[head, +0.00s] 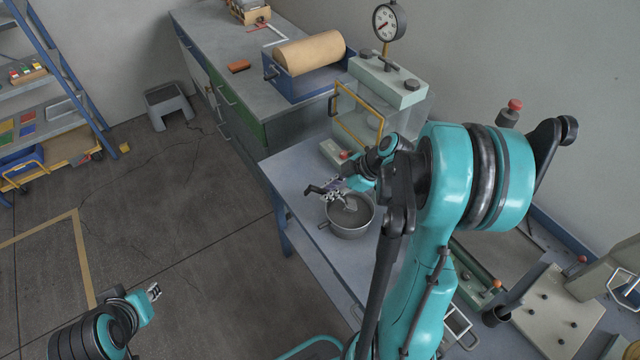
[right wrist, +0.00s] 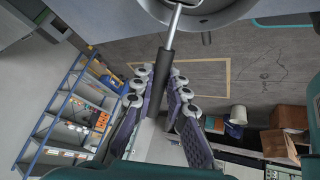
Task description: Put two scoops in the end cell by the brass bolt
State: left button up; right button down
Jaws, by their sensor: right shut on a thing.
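A round metal pan (head: 334,229) with grey material in it stands on the bench. My right gripper (head: 337,187) is over the pan's far left rim, shut on the dark handle of a scoop (head: 316,190). In the right wrist view the dark handle (right wrist: 166,64) stands between the purple finger pads, and its metal shaft runs up to the pan at the top edge. My left gripper (head: 154,292) hangs over the floor, away from the bench.
A pale green press-like device with a clear guard (head: 357,118) stands behind the pan, and a dial gauge (head: 385,22) rises behind it. A pale plate machine (head: 545,318) stands at the right. My right arm hides much of the bench's middle.

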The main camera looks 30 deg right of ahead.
aim_at(319, 190)
jog(key=shift+s+a+r+h+p, duration=0.15)
jog(key=shift+r+h+p, duration=0.15)
jog(key=shift+p, duration=0.15)
jog(key=h+p, duration=0.1)
jog(key=a+r+g+h+p, duration=0.1)
jog(key=p, duration=0.1)
jog(key=shift+w+a+g, duration=0.25)
jog(key=shift+w+g, duration=0.05)
jog(key=shift+w, duration=0.05)
jog(key=shift+w+a+r+n+h+p, duration=0.1)
jog(key=shift+a+n+h+p, duration=0.15)
jog(key=shift+h+p, duration=0.3)
jog(key=shift+w+a+g+h, duration=0.15)
jog(key=shift+g+h, duration=0.15)
jog(key=shift+h, duration=0.25)
